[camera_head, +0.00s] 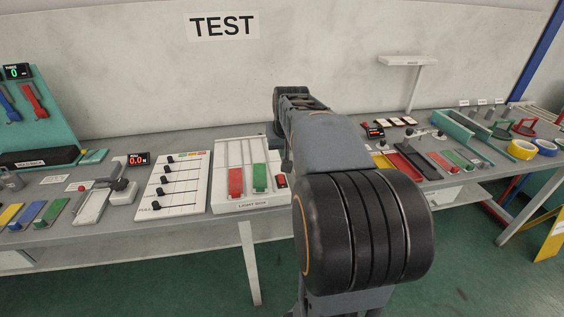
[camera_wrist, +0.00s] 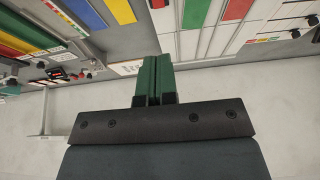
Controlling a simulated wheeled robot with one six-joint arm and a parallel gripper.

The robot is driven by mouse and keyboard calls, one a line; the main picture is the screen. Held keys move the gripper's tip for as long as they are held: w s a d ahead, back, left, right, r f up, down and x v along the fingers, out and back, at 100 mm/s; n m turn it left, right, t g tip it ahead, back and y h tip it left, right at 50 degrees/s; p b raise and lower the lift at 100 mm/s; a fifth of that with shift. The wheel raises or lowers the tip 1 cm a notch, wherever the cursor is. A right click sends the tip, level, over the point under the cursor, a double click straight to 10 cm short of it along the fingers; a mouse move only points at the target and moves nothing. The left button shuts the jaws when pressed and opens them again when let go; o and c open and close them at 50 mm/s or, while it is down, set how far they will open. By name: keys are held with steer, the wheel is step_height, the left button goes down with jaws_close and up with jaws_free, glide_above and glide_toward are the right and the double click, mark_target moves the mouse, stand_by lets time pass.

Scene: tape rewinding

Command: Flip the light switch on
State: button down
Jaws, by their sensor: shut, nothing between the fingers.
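The light box (camera_head: 222,206) is a white panel on the workbench, left of my arm in the head view. It carries a red block (camera_head: 236,182) and a green block (camera_head: 260,177) on tracks. A small black and red switch (camera_head: 282,181) sits at its right side, close to my arm. In the wrist view, what looks like this switch (camera_wrist: 158,4) is cut off at the top edge, beside the green block (camera_wrist: 196,13). My gripper (camera_wrist: 155,58) is shut and empty, its green fingers together and apart from the switch. My arm hides the gripper in the head view.
A white slider panel (camera_head: 168,184) lies left of the light box. A white post with a flat top (camera_head: 408,62) stands on the right. Trays, tape rolls (camera_head: 522,150) and small blocks crowd the right bench. A wall rises behind.

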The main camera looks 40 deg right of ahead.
mark_target(280, 177)
steer(key=x, duration=1.3)
steer(key=shift+f, duration=0.3)
steer(key=shift+w+a, duration=0.1)
